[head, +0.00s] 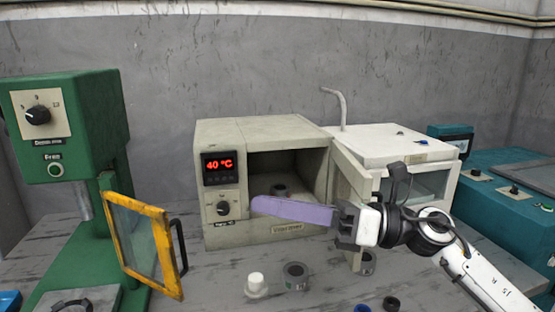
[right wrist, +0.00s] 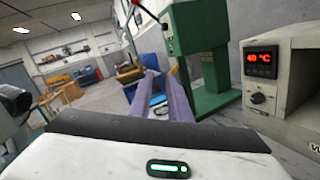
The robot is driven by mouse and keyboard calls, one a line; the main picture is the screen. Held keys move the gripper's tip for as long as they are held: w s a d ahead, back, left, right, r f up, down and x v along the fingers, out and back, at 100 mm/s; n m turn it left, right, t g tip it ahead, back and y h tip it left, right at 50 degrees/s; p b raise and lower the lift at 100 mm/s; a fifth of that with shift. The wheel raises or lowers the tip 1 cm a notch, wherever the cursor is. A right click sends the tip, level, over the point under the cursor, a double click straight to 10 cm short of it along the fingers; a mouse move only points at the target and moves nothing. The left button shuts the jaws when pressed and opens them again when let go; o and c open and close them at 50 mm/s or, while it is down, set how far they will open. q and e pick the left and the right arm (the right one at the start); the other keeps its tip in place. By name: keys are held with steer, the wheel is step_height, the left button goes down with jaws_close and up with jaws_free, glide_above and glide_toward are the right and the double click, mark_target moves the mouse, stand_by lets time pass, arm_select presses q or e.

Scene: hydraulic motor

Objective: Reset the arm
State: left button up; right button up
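My right arm comes in from the right in the head view. Its gripper (head: 258,205) has long purple fingers pointing left, in front of the open beige oven (head: 215,137). In the right wrist view the two fingers (right wrist: 163,76) stand apart with the background showing between them, so the gripper is open and empty. The oven display reads 40 °C, and a small grey cylindrical part (head: 279,189) sits inside the chamber. My left gripper is not in view.
A green press (head: 65,130) with a yellow-framed guard (head: 145,245) stands left. A white box machine (head: 395,140) and a teal machine (head: 505,190) stand right. A white capped part (head: 256,286), a grey cylinder (head: 296,277) and dark rings (head: 390,303) lie on the table in front.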

steer(key=w+d+f+m+t+h, duration=0.2)
steer(key=d+m+t+h, duration=0.25)
steer(key=m+t, duration=0.55)
steer(key=w+d+f+m+t+h, duration=0.1)
steer(key=w+d+m+t+h, duration=0.3)
steer(key=m, duration=1)
steer(key=s+d+f+m+h, duration=0.3)
steer(key=d+f+m+h, duration=0.2)
steer(key=f+m, duration=0.25)
steer(key=s+d+f+m+h, duration=0.2)
steer(key=d+f+m+h, duration=0.3)
steer(key=f, duration=0.3)
steer(key=s+d+f+m+g, duration=0.4)
steer(key=s+f+m+g, duration=0.25)
steer(key=s+f, duration=0.6)
steer(key=s+f+m+g, duration=0.1)
steer(key=s+f+g, duration=0.3)
steer(key=s, duration=0.4)
steer(key=s+f+m+g, duration=0.1)
steer(key=s+f+g, duration=0.25)
steer(key=s, duration=0.45)
steer(key=w+a+f+t+y, duration=0.1)
steer(key=w+a+f+t, duration=0.1)
steer(key=f, duration=0.4)
steer(key=w+a+f+t+y, duration=0.1)
steer(key=a+f+t, duration=0.2)
steer(key=f, duration=0.3)
steer(key=shift+w+f, duration=0.4)
